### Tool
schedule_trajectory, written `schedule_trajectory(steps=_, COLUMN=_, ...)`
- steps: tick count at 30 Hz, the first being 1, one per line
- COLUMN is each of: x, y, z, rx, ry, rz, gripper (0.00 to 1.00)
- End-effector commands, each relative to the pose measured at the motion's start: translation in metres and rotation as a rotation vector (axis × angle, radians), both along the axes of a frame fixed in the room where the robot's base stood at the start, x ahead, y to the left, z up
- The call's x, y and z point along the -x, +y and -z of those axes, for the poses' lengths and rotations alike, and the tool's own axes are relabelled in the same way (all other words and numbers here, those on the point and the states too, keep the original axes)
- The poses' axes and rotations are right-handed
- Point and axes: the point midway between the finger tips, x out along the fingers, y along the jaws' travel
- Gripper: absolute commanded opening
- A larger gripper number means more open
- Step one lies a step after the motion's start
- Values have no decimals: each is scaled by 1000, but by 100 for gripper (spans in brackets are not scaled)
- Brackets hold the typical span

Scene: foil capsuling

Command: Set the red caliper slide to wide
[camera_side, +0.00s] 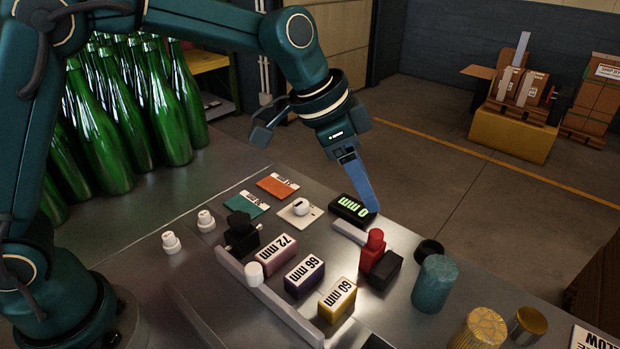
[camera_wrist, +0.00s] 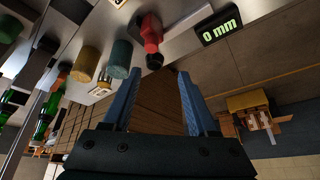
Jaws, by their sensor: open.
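The red caliper slide (camera_side: 373,254) stands on the metal bench, with a grey bar (camera_side: 349,233) beside it and a black block at its right. The slide also shows in the wrist view (camera_wrist: 151,38), beyond my fingertips. A black display (camera_side: 346,207) reads "0 mm"; it also shows in the wrist view (camera_wrist: 222,27). My gripper (camera_side: 371,207) points down, its blue fingers overlapping the display's right end in the side view. In the wrist view my gripper (camera_wrist: 158,82) has its two fingers apart, with nothing between them. The fingers look apart from the slide.
Blocks marked 72 mm (camera_side: 275,255), 66 mm (camera_side: 304,277) and 60 mm (camera_side: 337,299) stand left of the slide. A teal cylinder (camera_side: 434,284), a gold cylinder (camera_side: 480,330) and a black ring (camera_side: 428,250) stand right. Green bottles (camera_side: 175,110) crowd the back left.

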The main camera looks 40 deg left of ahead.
Motion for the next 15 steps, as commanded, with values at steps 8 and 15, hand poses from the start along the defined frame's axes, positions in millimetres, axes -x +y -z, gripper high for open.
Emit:
schedule_trajectory(steps=8, x=4, y=-13, z=40, rx=-19, ry=78, rz=30, gripper=59)
schedule_trajectory(steps=15, x=-4, y=-21, z=67, rx=-19, ry=77, rz=28, gripper=59)
